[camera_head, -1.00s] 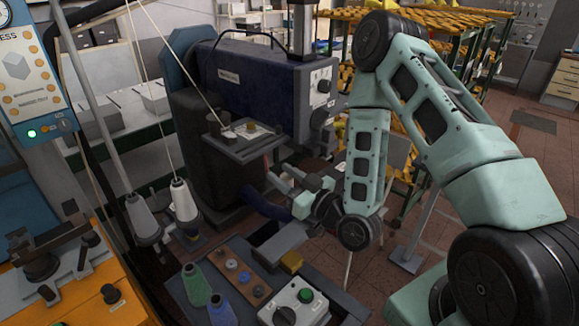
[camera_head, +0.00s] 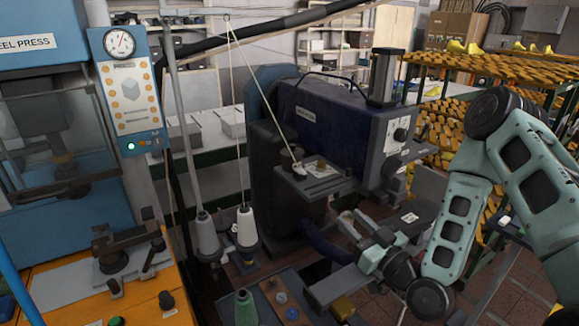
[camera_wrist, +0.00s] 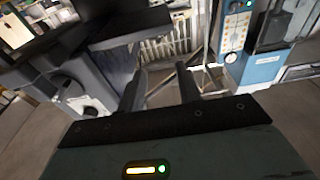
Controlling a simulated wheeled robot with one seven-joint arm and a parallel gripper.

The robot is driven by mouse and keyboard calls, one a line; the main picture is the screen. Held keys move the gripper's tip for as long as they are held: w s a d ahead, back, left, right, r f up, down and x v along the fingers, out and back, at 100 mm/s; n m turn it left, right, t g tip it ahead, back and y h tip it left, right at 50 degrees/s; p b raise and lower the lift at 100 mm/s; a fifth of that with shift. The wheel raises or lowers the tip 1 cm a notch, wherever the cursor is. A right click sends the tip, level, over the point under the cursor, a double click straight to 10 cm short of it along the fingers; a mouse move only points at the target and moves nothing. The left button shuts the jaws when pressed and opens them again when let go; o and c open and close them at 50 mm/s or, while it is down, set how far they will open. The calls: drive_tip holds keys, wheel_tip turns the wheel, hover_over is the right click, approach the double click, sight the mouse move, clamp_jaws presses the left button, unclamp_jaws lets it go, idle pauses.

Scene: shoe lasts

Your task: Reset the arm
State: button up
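My gripper (camera_wrist: 160,72) shows in the wrist view with its two dark fingers apart and nothing visible between them. In the head view my pale green arm is bent at the right, and its wrist end hangs low in front of the dark blue sewing machine (camera_head: 335,125). The fingers are hard to make out there against the grey machine parts. No shoe last is in the gripper.
The blue heel press (camera_head: 50,120) with its orange table (camera_head: 65,285) stands at left. Two white thread cones (camera_head: 245,228) stand left of the machine. Racks of yellow-orange lasts (camera_head: 490,68) stand behind my arm. Some tiled floor is clear at lower right.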

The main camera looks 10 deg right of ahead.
drive_tip(key=s+a+f+n+g+b, duration=0.3)
drive_tip(key=a+f+n+g+b, duration=0.3)
drive_tip(key=a+f+g+b, duration=0.5)
drive_tip(key=s+a+r+m+g+h+b, duration=0.1)
drive_tip(key=s+g+h+b, duration=0.1)
drive_tip(key=s, duration=0.8)
drive_tip(key=s+r+g+h+b, duration=0.2)
drive_tip(key=s+g, duration=0.3)
drive_tip(key=s, duration=0.6)
drive_tip(key=shift+s+a+r+m+g+h+b, duration=0.2)
drive_tip(key=shift+a+m+g+h+b, duration=0.15)
drive_tip(key=shift+h+b, duration=0.4)
